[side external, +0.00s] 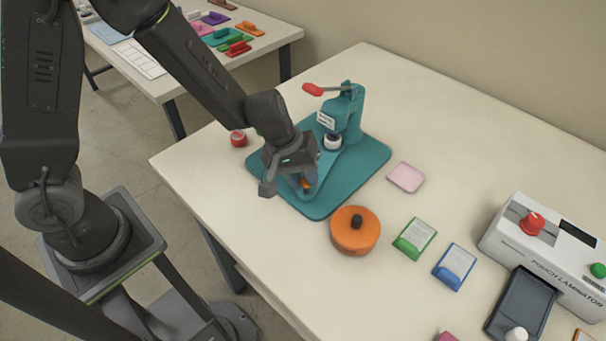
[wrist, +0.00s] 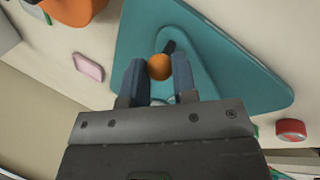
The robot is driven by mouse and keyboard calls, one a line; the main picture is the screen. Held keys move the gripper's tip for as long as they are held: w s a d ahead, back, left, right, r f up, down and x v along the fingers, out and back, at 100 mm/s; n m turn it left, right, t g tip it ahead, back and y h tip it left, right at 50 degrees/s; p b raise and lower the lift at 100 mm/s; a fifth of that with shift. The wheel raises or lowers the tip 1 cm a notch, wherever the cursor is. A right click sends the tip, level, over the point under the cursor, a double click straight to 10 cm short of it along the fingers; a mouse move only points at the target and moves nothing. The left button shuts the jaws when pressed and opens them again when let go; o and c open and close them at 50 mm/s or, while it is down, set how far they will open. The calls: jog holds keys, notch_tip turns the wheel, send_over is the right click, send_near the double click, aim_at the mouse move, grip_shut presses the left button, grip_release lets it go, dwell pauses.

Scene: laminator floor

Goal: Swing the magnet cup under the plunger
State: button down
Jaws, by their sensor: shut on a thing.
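A teal press (side external: 350,115) with a red-tipped lever (side external: 313,90) stands on a teal base plate (side external: 365,160). A white ring-shaped part with a dark top (side external: 332,142) sits low at the press head; I cannot tell whether it is the magnet cup or part of the plunger. My gripper (side external: 308,184) is low over the front of the plate. In the wrist view its fingers (wrist: 158,70) are shut on an orange ball knob (wrist: 159,67), with a short dark rod (wrist: 169,47) beyond it. My gripper hides part of the press and its swing arm.
An orange round pot (side external: 355,232) stands close to the plate's front right corner. A red round item (side external: 238,138) is at its left. A pink pad (side external: 406,177), green holder (side external: 415,237), blue holder (side external: 455,266) and white laminator (side external: 550,250) lie rightward. The table's back is clear.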

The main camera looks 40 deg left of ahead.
jog(key=shift+w, duration=0.1)
jog(key=c, duration=0.9)
grip_release()
jog(key=shift+r, duration=0.1)
jog(key=v, duration=1.3)
jog(key=shift+r, duration=0.3)
jog(key=s+a+r+m+t+y, duration=0.1)
jog(key=s+a+r+m, duration=0.2)
jog(key=s, duration=0.4)
jog(key=s+a+r+m+t+y, duration=0.2)
jog(key=s+a+r+m, duration=0.2)
jog(key=s, duration=0.3)
jog(key=shift+a+r, duration=0.35)
jog(key=shift+r, duration=0.15)
